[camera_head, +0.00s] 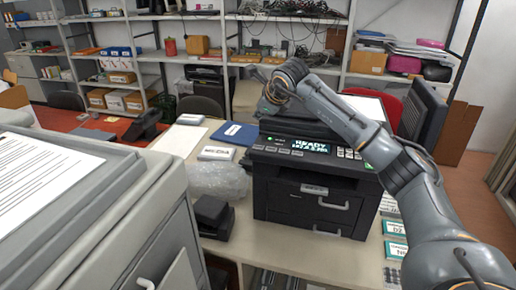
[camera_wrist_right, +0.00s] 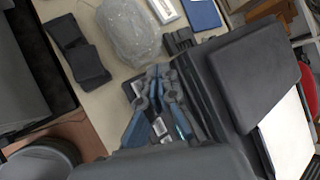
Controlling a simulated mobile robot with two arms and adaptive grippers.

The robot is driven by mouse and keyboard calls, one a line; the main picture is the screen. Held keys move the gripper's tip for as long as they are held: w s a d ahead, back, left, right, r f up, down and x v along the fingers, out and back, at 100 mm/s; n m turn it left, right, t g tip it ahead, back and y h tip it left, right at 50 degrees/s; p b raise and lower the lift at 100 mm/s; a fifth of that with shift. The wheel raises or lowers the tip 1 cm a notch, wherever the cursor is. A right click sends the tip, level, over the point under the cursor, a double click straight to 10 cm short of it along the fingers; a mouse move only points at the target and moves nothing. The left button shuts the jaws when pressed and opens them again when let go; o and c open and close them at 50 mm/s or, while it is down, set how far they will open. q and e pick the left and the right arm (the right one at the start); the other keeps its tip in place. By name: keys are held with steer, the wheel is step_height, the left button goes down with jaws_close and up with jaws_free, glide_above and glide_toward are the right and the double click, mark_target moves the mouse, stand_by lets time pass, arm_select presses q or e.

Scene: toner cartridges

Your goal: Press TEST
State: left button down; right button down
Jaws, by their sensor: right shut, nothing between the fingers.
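The dark printer (camera_head: 310,195) stands on the beige table, with a lit display reading READY (camera_head: 304,146) on its front panel. Small light buttons (camera_head: 349,153) and a green one (camera_head: 368,166) lie right of the display; their labels are too small to read. My right gripper (camera_head: 270,102) is above the printer's back left part, left of and above the display. In the right wrist view the gripper (camera_wrist_right: 158,72) is shut and empty, its fingers covering part of the printer (camera_wrist_right: 245,75) and its panel. I cannot tell whether it touches anything. My left gripper is not in view.
A large grey machine (camera_head: 110,235) fills the left front. A clear plastic bag (camera_head: 218,180), a black device (camera_head: 212,216) and a blue folder (camera_head: 234,134) lie left of the printer. Small green-white boxes (camera_head: 395,228) lie to its right. Shelves stand behind.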

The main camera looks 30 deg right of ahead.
mark_target(259, 148)
step_height(259, 148, down, 8)
steer(key=b, duration=0.5)
steer(key=shift+f+b, duration=0.1)
steer(key=shift+b, duration=0.2)
steer(key=shift+f, duration=0.1)
stand_by(0.9)
steer(key=shift+f+b, duration=0.35)
steer(key=shift+s+f+b, duration=0.1)
steer(key=shift+f+b, duration=0.2)
steer(key=shift+f, duration=0.1)
stand_by(0.5)
steer(key=shift+r, duration=0.15)
steer(key=shift+r+p, duration=0.5)
steer(key=shift+r, duration=0.2)
steer(key=shift+r, duration=0.1)
step_height(259, 148, up, 5)
steer(key=p, duration=0.3)
steer(key=shift+p, duration=0.3)
